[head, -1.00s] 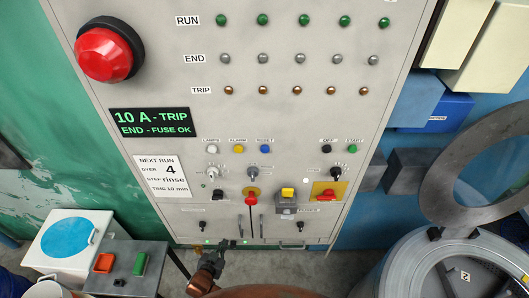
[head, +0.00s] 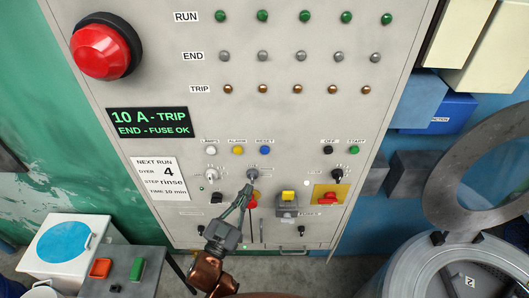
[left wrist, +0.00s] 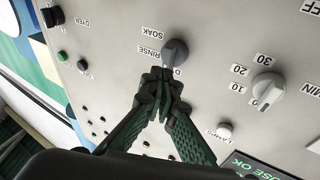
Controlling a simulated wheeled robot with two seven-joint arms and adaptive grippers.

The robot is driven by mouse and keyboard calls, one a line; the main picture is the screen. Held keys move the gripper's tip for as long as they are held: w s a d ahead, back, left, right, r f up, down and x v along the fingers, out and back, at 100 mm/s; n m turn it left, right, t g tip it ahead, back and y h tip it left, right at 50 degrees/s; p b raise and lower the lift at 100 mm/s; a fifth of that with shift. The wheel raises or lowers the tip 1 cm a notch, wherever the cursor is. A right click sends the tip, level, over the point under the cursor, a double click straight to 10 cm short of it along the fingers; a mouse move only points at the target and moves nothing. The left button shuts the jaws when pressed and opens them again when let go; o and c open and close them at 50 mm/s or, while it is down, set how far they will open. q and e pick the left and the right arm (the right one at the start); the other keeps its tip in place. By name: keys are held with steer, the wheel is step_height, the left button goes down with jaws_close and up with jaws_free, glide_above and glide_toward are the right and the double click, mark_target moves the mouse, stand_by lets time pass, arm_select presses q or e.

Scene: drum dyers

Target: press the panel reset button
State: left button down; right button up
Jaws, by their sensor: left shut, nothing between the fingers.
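The blue reset button (head: 265,150) sits on the grey panel (head: 300,120), under its RESET label and right of the yellow alarm button (head: 238,150). My left gripper (head: 249,187) is shut and empty, pointing up at the panel below the reset button, with its tips near a grey selector knob (head: 253,174). In the left wrist view the shut fingertips (left wrist: 160,76) are beside that grey knob (left wrist: 175,52), marked soak and rinse; contact cannot be told. The reset button does not show in that view. My right gripper is not in view.
A white lamps button (head: 211,150) is left of the alarm button. Black off (head: 328,150) and green start (head: 353,149) buttons are to the right. A yellow-topped switch (head: 287,196) and red rotary switch (head: 326,196) are lower right. A big red button (head: 100,52) is upper left.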

mark_target(265, 150)
arm_select(q)
steer(key=s+d+r+m+h, duration=0.1)
steer(key=s+d+r+h, duration=0.1)
steer(key=r, duration=0.3)
steer(key=s+d+r+m+h, duration=0.2)
steer(key=s+d+r+h, duration=0.1)
steer(key=s+r, duration=0.1)
steer(key=shift+r+h, duration=0.3)
steer(key=shift+r, duration=0.4)
steer(key=shift+w, duration=0.15)
steer(key=w, duration=0.8)
steer(key=shift+w+b, duration=0.3)
steer(key=shift+b, duration=0.05)
steer(key=shift+w, duration=0.1)
steer(key=shift+w, duration=0.35)
